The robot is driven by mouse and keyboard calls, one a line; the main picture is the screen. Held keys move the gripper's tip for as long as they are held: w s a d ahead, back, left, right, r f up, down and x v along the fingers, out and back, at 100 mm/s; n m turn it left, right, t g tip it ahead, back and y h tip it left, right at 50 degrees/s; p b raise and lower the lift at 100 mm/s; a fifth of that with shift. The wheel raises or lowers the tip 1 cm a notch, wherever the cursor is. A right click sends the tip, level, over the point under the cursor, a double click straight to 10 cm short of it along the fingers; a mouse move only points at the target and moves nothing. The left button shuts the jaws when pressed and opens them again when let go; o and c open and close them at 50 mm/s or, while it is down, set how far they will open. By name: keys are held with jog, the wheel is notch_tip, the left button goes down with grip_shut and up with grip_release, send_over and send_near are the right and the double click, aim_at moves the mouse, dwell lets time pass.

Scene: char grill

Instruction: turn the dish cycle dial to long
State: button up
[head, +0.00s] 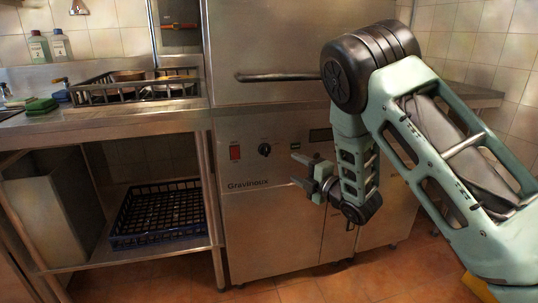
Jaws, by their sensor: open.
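The dish cycle dial (264,149) is a small dark round knob on the steel front panel of the dishwasher (270,210), right of a red switch (235,152). Its pointer setting is too small to read. My gripper (302,170) is open and empty. It appears to the right of the dial and a little lower, in front of the panel and apart from the dial. My arm comes in from the right and hides part of the machine's right front.
A long handle bar (280,77) sticks out above the panel. A steel counter (110,122) on the left holds a black dish rack (135,95), a green sponge (41,106) and bottles (60,46). A dark blue crate (160,212) sits on the lower shelf.

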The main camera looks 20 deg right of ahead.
aim_at(268, 152)
jog(key=b+x, duration=0.1)
jog(key=x, duration=1.2)
jog(key=shift+w+a, duration=0.1)
jog(key=shift+w, duration=0.25)
jog(key=c, duration=1)
